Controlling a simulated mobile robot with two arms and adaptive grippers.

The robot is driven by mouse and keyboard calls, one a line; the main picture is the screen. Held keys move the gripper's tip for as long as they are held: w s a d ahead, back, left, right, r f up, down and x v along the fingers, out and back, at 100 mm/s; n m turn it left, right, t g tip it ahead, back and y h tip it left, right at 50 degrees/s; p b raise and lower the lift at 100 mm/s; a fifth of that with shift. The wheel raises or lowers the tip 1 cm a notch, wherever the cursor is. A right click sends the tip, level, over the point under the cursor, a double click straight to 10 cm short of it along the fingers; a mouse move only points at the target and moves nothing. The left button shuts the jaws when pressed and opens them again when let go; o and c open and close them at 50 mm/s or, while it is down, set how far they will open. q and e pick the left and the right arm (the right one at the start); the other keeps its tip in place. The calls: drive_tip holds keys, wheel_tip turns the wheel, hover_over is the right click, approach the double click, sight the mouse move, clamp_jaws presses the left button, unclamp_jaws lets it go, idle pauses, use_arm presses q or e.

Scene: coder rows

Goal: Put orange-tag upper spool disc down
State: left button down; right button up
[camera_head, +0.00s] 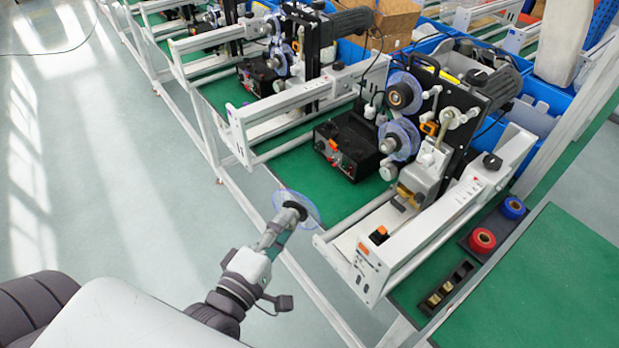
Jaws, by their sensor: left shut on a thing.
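My left gripper (285,216) is shut on a translucent bluish spool disc (310,206) with a dark hub. It holds the disc in the air at the front edge of the green bench, left of the nearest coder machine. I cannot make out an orange tag on the disc. The nearest coder (455,112) has an upper spool disc (411,82) and a lower spool disc (405,151) on its black plate. A small orange part (429,128) shows beside them. My right gripper is not in view.
A black control box (347,142) stands left of the nearest coder. A white rail (425,232) runs in front of it. Red tape (482,240) and blue tape (513,207) rolls lie in a dark tray at right. The green surface (545,290) at lower right is clear.

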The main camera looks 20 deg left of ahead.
use_arm(q)
drive_tip(key=m+g+h, duration=0.2)
drive_tip(key=f+m+g+h, duration=0.1)
drive_tip(key=h, duration=0.1)
drive_tip(key=shift+s+d+f+m, duration=0.1)
drive_tip(key=shift+s+d+m, duration=0.2)
drive_tip(key=shift+d, duration=0.05)
drive_tip(key=m+g+h, duration=0.1)
drive_tip(key=m+g, duration=0.1)
drive_tip(key=s+f+m+g+h, duration=0.1)
drive_tip(key=m+g, duration=0.1)
drive_tip(key=g, duration=0.1)
drive_tip(key=m+g+h, duration=0.2)
drive_tip(key=shift+s+a+f, duration=0.2)
drive_tip(key=shift+f, duration=0.15)
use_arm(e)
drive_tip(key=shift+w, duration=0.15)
